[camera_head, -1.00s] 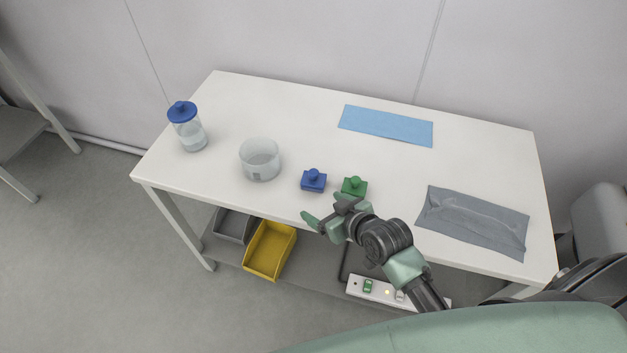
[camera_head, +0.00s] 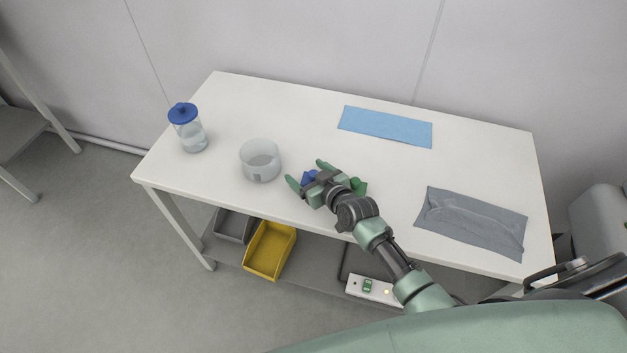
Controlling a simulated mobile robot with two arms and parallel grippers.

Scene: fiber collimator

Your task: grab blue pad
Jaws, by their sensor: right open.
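A flat light-blue cloth (camera_head: 386,127) lies at the back of the table, clear of the gripper. My left gripper is not in view.
A small green block (camera_head: 358,187) stands close to the right of my right gripper, partly hidden. A clear round cup (camera_head: 260,160) stands to the left, and a blue-lidded jar (camera_head: 188,128) farther left. A grey cloth (camera_head: 471,222) lies at the right.

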